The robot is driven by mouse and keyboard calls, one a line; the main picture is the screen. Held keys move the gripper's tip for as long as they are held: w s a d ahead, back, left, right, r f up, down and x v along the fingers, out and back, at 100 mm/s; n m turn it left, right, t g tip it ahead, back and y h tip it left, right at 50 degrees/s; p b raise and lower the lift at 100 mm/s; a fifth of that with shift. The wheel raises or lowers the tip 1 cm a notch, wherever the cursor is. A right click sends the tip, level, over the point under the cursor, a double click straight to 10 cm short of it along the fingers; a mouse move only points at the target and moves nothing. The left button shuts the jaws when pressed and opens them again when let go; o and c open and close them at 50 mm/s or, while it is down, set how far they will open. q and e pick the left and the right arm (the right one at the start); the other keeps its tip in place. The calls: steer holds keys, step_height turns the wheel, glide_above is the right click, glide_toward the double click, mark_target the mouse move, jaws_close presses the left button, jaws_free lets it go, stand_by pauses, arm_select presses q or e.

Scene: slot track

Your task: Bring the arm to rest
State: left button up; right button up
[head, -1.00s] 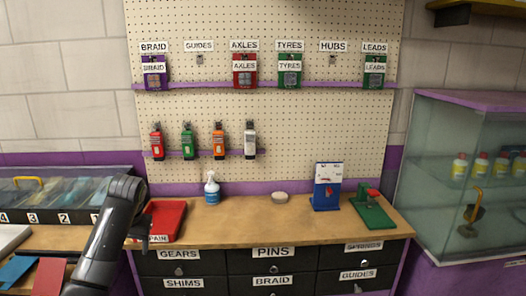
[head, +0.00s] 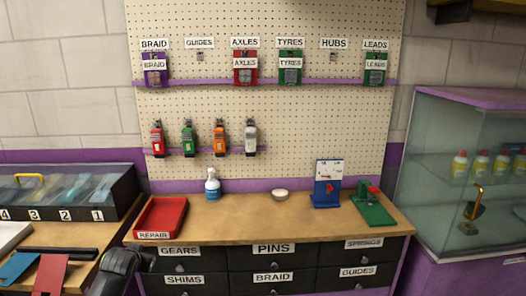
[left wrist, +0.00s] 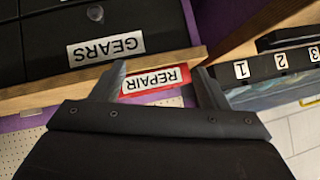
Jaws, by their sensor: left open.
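My left arm comes in low at the left of the head view, in front of the bench's left end. My left gripper also shows in the left wrist view (left wrist: 160,78), with its two fingers spread apart and nothing between them. Beyond the fingers in that view is the red REPAIR tray's front (left wrist: 155,82). In the head view the red REPAIR tray (head: 150,233) sits empty on the left end of the wooden bench (head: 240,215). My right gripper is not in view.
Drawers (head: 273,249) lie under the bench front. A spray bottle (head: 212,186), a white roll (head: 280,195), a blue device (head: 327,186) and a green press (head: 372,205) stand on it. A numbered case (head: 70,195) is at left, a glass cabinet (head: 450,170) at right. Packets hang on the pegboard (head: 300,120).

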arm_select(q)
steer(key=w+d+r+m+t+h, duration=0.1)
steer(key=w+d+r+t, duration=0.1)
steer(key=r+t, duration=0.3)
steer(key=w+d+r+m+t+h, duration=0.1)
steer(key=w+d+r+m+t, duration=0.2)
steer(key=r, duration=0.5)
steer(key=s+a+f+n+g, duration=0.1)
steer(key=s+a+f+g, duration=0.15)
steer(key=f, duration=0.85)
steer(key=s+a+f+n+g, duration=0.1)
steer(key=s+f, duration=0.3)
steer(key=f, duration=0.6)
steer(key=s+f+n+g, duration=0.1)
steer(key=s+f+g, duration=0.1)
steer(key=s+f, duration=0.7)
steer(key=s+f+n+g, duration=0.1)
steer(key=s+f+g, duration=0.35)
steer(key=f, duration=0.75)
steer(key=s+d+f+g, duration=0.1)
steer(key=s+f, duration=0.6)
steer(key=s, duration=0.9)
steer(key=s+d+f+n+g, duration=0.1)
steer(key=s+f, duration=0.6)
steer(key=s, duration=0.9)
steer(key=s+d+f+g, duration=0.3)
steer(key=s+f+g, duration=0.2)
steer(key=s, duration=1.1)
step_height(320, 180, down, 2)
steer(key=shift+w, duration=0.15)
